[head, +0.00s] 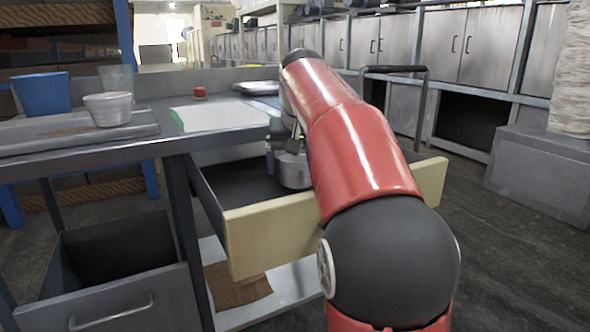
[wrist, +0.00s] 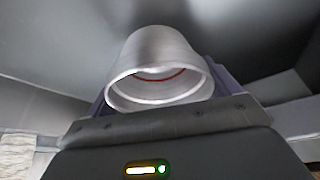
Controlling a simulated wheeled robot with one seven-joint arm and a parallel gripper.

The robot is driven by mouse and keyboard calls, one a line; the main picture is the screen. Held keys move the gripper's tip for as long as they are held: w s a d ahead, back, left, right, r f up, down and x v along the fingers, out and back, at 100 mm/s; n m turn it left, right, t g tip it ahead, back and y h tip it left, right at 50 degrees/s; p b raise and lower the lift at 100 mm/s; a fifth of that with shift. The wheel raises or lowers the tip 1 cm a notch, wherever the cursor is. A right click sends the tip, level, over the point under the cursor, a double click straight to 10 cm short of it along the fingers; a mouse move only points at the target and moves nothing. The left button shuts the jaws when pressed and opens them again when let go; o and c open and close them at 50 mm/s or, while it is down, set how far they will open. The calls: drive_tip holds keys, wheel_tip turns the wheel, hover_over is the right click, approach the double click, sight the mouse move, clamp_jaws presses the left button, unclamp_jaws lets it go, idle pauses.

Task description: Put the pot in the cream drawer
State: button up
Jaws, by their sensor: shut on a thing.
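The cream drawer (head: 262,238) is pulled open under the workbench, with a dark inside. The pot (head: 293,173) is a grey metal vessel, seen in the head view inside the drawer's outline, partly hidden by my red arm. In the wrist view the pot (wrist: 158,52) fills the middle, its round opening facing the camera. My gripper (wrist: 160,88) is shut on the pot, with a finger on each side of it. My arm hides most of my gripper in the head view. I cannot tell whether the pot touches the drawer floor.
On the bench stand a white bowl (head: 108,109), a blue container (head: 42,93), a small red-topped item (head: 199,93) and a white-green board (head: 219,115). A grey drawer (head: 122,297) is open at lower left. A grey box (head: 540,172) stands at right.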

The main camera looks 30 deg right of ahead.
sight(295, 160)
drive_tip(key=w, duration=0.1)
drive_tip(key=w+d, duration=0.1)
drive_tip(key=w+f, duration=0.1)
drive_tip(key=w, duration=0.1)
drive_tip(key=shift+d, duration=0.2)
drive_tip(key=shift+s+f, duration=0.15)
drive_tip(key=shift+f, duration=0.1)
drive_tip(key=o, duration=0.8)
drive_tip(key=shift+c, duration=0.2)
drive_tip(key=p+v, duration=0.3)
drive_tip(key=v, duration=0.9)
drive_tip(key=shift+p, duration=0.4)
